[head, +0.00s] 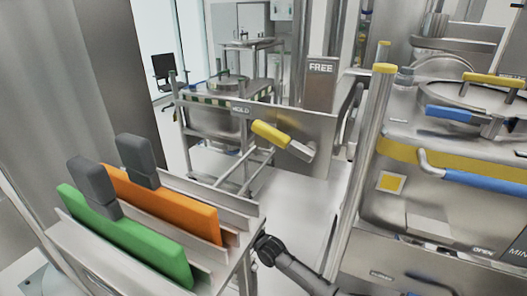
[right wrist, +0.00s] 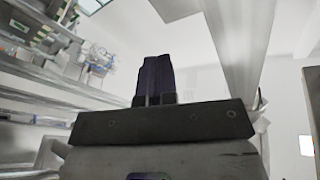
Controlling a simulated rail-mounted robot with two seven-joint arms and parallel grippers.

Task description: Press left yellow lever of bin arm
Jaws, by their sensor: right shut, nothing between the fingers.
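In the head view a lever with a yellow grip (head: 271,135) and a bare metal end sits on a grey metal plate (head: 318,135) near the middle. The plate carries the word HOLD at its left, and an upright panel marked FREE (head: 320,85) stands behind it. The lever slants down to the right, and no gripper touches it. My right gripper (right wrist: 155,60) shows in the right wrist view with its dark fingers together and nothing between them. I cannot make out either gripper in the head view.
A rack at the lower left holds a green panel (head: 130,240) and an orange panel (head: 165,205) with grey handles. A metal machine with blue handles (head: 487,183) fills the right. A yellow-capped post (head: 368,130) stands between lever and machine. A dark jointed rod (head: 293,268) shows at the bottom.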

